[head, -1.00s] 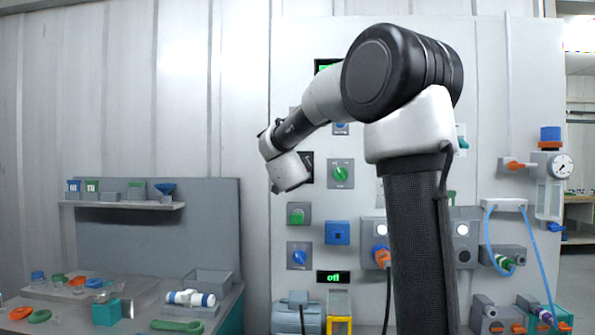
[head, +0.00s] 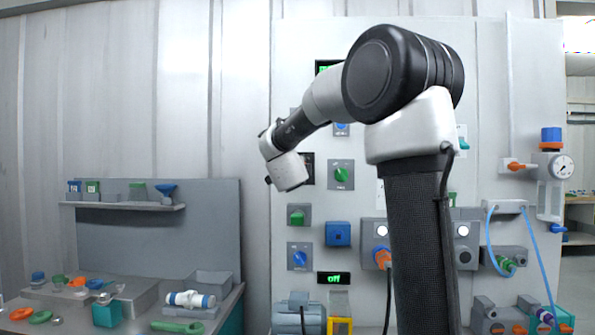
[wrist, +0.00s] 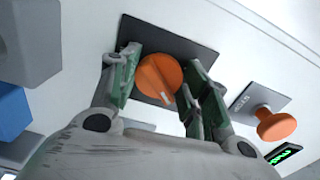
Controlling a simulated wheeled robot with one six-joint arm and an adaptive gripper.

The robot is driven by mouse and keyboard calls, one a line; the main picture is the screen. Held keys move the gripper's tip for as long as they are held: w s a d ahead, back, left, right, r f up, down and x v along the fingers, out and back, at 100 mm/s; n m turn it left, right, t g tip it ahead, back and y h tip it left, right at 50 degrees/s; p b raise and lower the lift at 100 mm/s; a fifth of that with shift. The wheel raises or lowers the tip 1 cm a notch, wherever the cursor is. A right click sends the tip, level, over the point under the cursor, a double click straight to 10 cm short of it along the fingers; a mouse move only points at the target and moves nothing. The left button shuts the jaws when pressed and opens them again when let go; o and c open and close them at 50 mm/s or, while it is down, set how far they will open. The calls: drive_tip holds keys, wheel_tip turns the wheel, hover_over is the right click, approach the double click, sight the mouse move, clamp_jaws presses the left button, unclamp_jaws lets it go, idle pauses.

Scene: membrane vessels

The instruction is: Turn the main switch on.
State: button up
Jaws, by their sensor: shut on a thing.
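In the wrist view, an orange rotary knob (wrist: 154,82) with a pale pointer line sits on a dark square plate (wrist: 190,47) on the light panel. No label for it is readable, so I cannot confirm by name that it is the main switch. My gripper (wrist: 162,74) is shut on this knob, with one finger on each side. The pointer line slants down to the right. In the head view, my wrist is in front of a dark plate (head: 308,168) on the panel, and the knob and fingertips are hidden.
A second orange knob (wrist: 276,124) and a green-lit display (wrist: 283,153) are to the right in the wrist view. A blue block (wrist: 12,112) is at the left. In the head view, a green knob (head: 341,174) is close by, and a lower display (head: 334,278) reads "off".

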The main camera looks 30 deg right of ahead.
drive_tip(key=shift+f, duration=0.1)
drive_tip(key=o, duration=1)
drive_tip(key=v, duration=1.2)
